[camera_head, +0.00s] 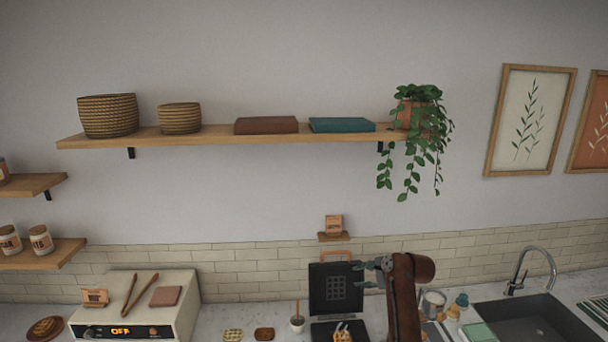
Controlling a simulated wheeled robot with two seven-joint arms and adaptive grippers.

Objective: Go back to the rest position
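My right gripper (368,274) is at the lower middle right, on a brown arm that rises from the bottom edge. Its grey fingers point left and are apart, with nothing seen between them. It shows in front of the right edge of the raised black lid (336,289) of an open waffle maker with an orange handle. I cannot tell whether it touches the lid. A golden item (343,335) sits on the lower plate, partly cut off by the bottom edge. My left gripper is not in view.
A cream oven (185,310) reading "OFF", with tongs (139,294) on top, stands at left. A sink (540,318) with a faucet (518,278), a metal jug (434,299) and small jars are at right. A wall shelf (230,138) with baskets and a plant hangs above.

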